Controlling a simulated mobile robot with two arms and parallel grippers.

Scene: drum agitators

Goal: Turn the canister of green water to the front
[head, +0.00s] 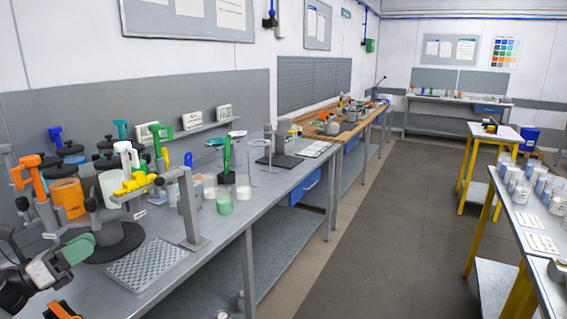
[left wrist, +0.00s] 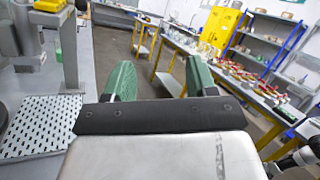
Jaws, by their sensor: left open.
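A dark round carousel (head: 118,243) on the left bench carries several canisters with coloured handles. A canister of orange liquid (head: 68,198) is at its left front, and a pale canister (head: 112,188) is to the right of it. I cannot make out green water in any canister; handles and posts hide the rear ones. My left gripper (head: 78,250) is at the carousel's near left side, apart from the canisters as far as I can tell. In the left wrist view its two green finger pads (left wrist: 158,82) stand wide apart with nothing between them.
A grey stand (head: 190,215) with a yellow clamp rises at the carousel's right. A perforated mat (head: 146,264) lies in front of it. A beaker of green liquid (head: 224,203) stands farther right. The aisle floor (head: 385,240) is clear, with a yellow-legged table (head: 535,215) on the right.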

